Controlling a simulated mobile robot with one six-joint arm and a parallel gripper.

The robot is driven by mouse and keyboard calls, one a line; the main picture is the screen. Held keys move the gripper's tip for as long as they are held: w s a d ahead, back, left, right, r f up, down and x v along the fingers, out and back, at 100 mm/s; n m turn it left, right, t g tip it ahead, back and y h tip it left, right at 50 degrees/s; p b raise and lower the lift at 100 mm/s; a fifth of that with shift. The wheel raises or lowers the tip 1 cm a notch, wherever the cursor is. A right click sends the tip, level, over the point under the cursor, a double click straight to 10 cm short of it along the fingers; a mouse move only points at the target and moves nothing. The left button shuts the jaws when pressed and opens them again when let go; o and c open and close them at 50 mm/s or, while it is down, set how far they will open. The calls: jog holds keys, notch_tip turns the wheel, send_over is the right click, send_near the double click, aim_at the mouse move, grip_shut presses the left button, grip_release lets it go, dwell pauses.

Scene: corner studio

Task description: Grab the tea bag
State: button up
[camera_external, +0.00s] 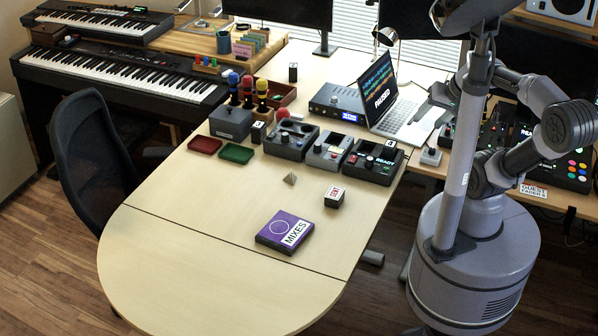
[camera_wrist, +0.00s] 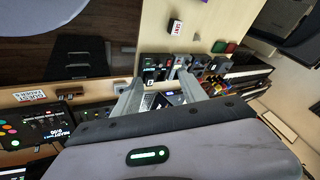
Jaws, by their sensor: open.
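The tea bag looks to be the small tan pyramid (camera_external: 290,178) standing alone on the pale table, in front of the grey control boxes. My gripper (camera_external: 428,103) is above the right end of the desk, beside the laptop and well to the right of and behind the pyramid. In the wrist view my gripper (camera_wrist: 160,72) has its two fingers spread apart, with nothing held between them.
A small labelled box (camera_external: 334,197) and a purple MIXES box (camera_external: 285,231) lie nearer the front. Behind the pyramid stand several control boxes (camera_external: 328,152), with red (camera_external: 205,145) and green (camera_external: 236,153) trays to their left. The laptop (camera_external: 408,122) is open. The table's front is clear.

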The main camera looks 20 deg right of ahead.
jog(key=n+g+y+p, duration=0.1)
jog(key=n+g+y, duration=0.15)
jog(key=n, duration=1.25)
send_over(291, 172)
jog(key=s+d, duration=0.4)
jog(key=d, duration=0.3)
notch_tip(291, 172, down, 19)
jog(key=shift+g+h, duration=0.35)
jog(key=shift+h, duration=0.1)
jog(key=b+x, duration=0.5)
jog(key=x, duration=1.6)
jog(key=shift+a+r+b, duration=0.1)
jog(key=shift+a+b, duration=0.1)
jog(key=shift+b, duration=0.15)
jog(key=shift+r, duration=0.1)
grip_shut()
